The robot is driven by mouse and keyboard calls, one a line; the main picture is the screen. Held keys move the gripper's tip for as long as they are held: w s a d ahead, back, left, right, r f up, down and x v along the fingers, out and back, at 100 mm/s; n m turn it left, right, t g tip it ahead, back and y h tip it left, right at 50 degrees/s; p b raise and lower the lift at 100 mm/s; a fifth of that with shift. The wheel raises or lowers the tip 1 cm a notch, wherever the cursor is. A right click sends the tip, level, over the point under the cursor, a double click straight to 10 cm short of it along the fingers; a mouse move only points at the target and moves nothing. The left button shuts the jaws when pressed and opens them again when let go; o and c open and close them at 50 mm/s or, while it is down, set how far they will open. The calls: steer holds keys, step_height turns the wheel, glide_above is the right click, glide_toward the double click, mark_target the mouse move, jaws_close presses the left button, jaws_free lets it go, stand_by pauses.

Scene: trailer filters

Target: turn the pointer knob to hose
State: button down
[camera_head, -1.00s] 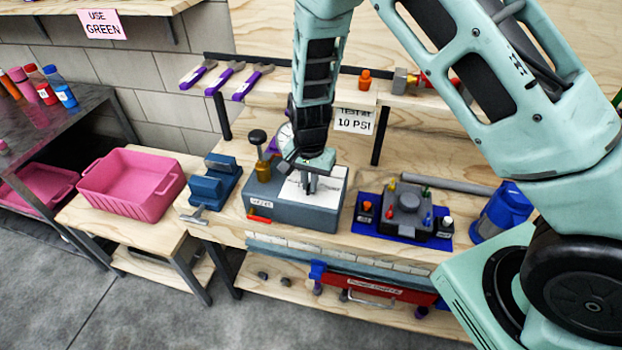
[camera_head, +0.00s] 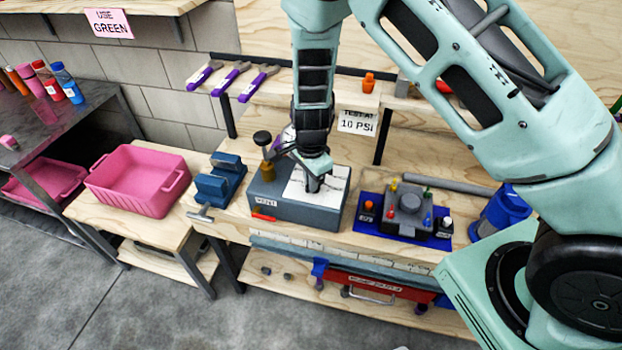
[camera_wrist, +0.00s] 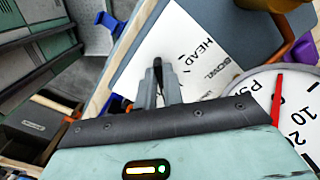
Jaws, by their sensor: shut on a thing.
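The grey tester box (camera_head: 290,211) stands on the workbench with a white dial plate (camera_head: 334,193) on top. My gripper (camera_head: 314,186) points down over that plate and hides the pointer knob in the head view. In the wrist view, my gripper's fingers (camera_wrist: 160,90) are shut on the dark pointer knob (camera_wrist: 157,64), whose tip shows between them. The dial plate (camera_wrist: 150,48) reads HEAD and BOWL beside tick marks, to the right of the knob. No hose label is readable, and where the knob points is hard to tell.
A round gauge (camera_wrist: 292,115) with a red needle is close on the right in the wrist view. A blue vise (camera_head: 219,181) and a blue mat with a grey device (camera_head: 404,215) flank the box.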

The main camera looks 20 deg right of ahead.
stand_by(0.3)
steer(key=c, duration=1.5)
jaws_free()
